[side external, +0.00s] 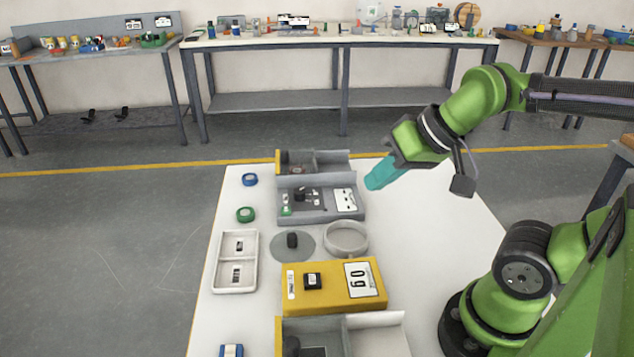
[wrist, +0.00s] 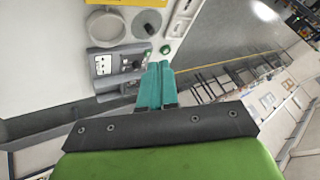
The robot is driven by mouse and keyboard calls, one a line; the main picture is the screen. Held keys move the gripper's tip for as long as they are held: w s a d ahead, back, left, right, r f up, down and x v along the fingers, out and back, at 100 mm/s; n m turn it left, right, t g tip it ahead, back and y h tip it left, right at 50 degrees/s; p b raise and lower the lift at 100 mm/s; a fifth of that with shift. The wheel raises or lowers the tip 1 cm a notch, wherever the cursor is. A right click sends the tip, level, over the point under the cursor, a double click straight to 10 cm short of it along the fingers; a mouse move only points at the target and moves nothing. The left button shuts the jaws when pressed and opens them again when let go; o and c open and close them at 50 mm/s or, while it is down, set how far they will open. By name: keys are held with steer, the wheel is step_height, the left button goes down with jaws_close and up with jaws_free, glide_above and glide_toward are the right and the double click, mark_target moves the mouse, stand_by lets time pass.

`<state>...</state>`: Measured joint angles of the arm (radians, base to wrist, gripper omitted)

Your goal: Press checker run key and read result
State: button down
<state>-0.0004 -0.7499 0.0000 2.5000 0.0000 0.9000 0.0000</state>
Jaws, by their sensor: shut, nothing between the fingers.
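A yellow box (side external: 335,298) lies on the white table with a black square key (side external: 312,281) and a white panel (side external: 358,280) bearing two large digits, 0 and a 6 or 9, turned sideways. A grey unit (side external: 320,216) farther back has a black knob-like part, a small green part (side external: 286,211) and a white marked panel (side external: 345,199). It also shows in the wrist view (wrist: 103,50). I cannot tell which unit is the checker. My gripper (side external: 372,184), with teal fingers, is shut and empty, above and right of the grey unit; its fingertips also show in the wrist view (wrist: 159,66).
Open grey boxes stand at the front and back.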

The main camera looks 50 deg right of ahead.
steer(key=n+t+h, duration=0.2)
steer(key=n+h, duration=0.1)
steer(key=n, duration=0.9)
glide_above(288, 211)
step_height(288, 211, down, 10)
steer(key=shift+f, duration=0.2)
steer(key=shift+y, duration=0.3)
steer(key=shift+f, duration=4.3)
